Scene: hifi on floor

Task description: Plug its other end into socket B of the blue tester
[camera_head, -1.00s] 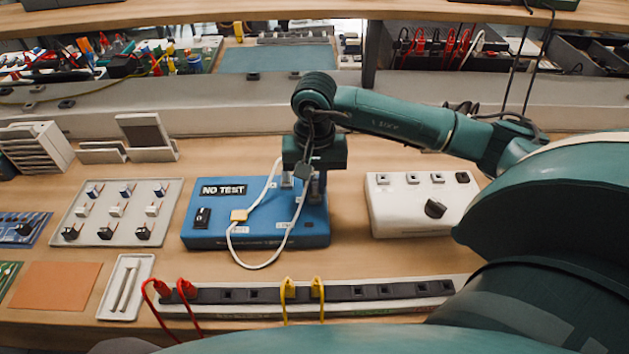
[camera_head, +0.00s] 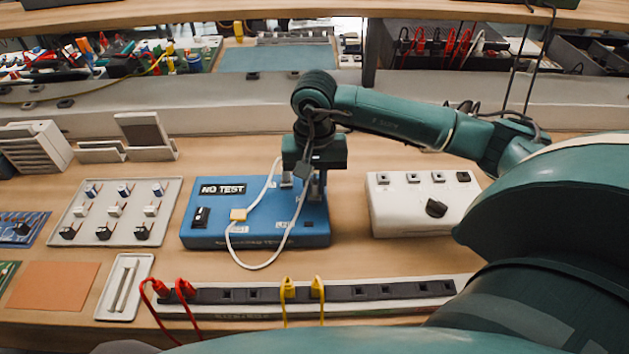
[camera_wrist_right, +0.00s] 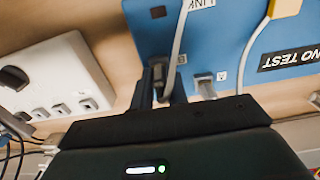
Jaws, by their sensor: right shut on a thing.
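The blue tester (camera_head: 215,230) stands on the bench left of centre, with a "NO TEST" display; it also shows in the wrist view (camera_wrist_right: 225,40). A white cable (camera_head: 262,266) loops over its front. Its yellow plug (camera_head: 238,215) sits on the tester's left part. My right gripper (camera_head: 303,182) points down over the tester's right part, shut on the cable's other end. In the wrist view the cable (camera_wrist_right: 180,40) runs down to a dark plug (camera_wrist_right: 158,72) between my fingers. The socket beneath it is hidden; I cannot tell whether the plug is in. My left gripper is out of view.
A white box (camera_head: 400,212) with a black knob stands right of the tester. A socket strip (camera_head: 335,293) with red and yellow plugs lies in front. A tray of small switches (camera_head: 80,222) is at left. My right arm covers the right side.

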